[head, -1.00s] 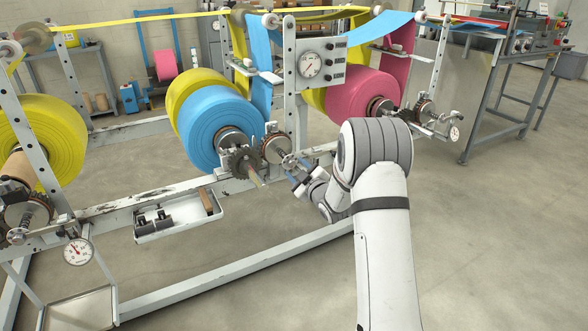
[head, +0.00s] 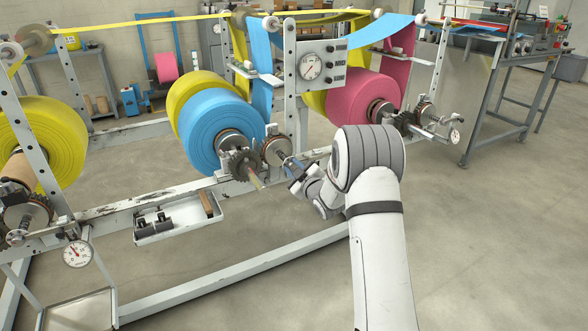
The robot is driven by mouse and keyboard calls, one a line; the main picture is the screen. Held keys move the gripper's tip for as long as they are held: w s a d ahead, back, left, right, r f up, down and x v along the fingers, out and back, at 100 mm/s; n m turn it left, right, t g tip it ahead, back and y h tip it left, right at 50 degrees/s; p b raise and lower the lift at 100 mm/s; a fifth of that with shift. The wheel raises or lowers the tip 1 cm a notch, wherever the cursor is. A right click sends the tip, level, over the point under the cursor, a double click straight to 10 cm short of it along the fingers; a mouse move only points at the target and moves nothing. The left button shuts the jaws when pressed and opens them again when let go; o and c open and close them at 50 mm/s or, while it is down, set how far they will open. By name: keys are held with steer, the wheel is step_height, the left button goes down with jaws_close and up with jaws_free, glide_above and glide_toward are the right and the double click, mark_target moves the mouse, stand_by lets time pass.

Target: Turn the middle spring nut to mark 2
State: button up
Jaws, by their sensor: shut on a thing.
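The middle spindle has a brake disc (head: 276,152) in front of the blue roll, with its shaft end pointing to the lower right. My gripper (head: 291,164) is at this shaft end, just right of the disc, and is shut on the middle spring nut. The fingers and wrist hide the nut and most of its spring, so its mark cannot be read. My white arm comes up from the lower right.
The blue roll (head: 213,132) is behind the middle brake. A toothed wheel and pale rod (head: 255,178) stick out close left of my gripper. A tray (head: 180,222) hangs on the frame rail. Dial gauges are at left (head: 77,253) and right (head: 454,135).

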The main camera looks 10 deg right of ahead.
steer(key=shift+c, duration=0.7)
steer(key=shift+m, duration=0.3)
